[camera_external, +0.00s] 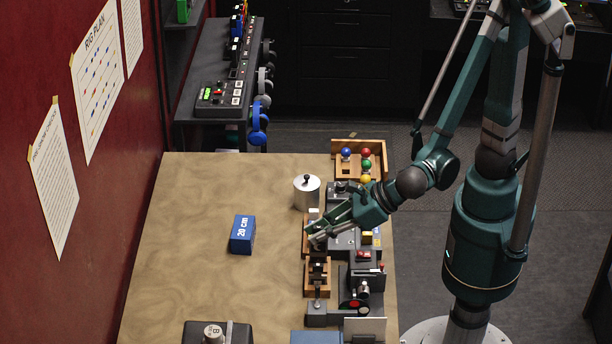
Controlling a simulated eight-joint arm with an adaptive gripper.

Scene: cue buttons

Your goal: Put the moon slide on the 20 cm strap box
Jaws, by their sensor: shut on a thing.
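The strap box (243,236) is blue with a white "20 cm" label. It stands alone on the tan tabletop, left of my gripper. My gripper (312,233) reaches in from the right, over the upper wooden rack (306,247) at the right side of the table. Its jaws are shut on a small slide, mostly hidden by the fingers. The moon mark cannot be made out at this size. I cannot tell whether the slide is clear of the rack.
A silver lidded pot (307,192) stands just behind my gripper. A wooden tray with coloured balls (360,160) is at the back right. A lower wooden rack (317,288) and dark devices crowd the right edge. The table's middle and left are clear around the box.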

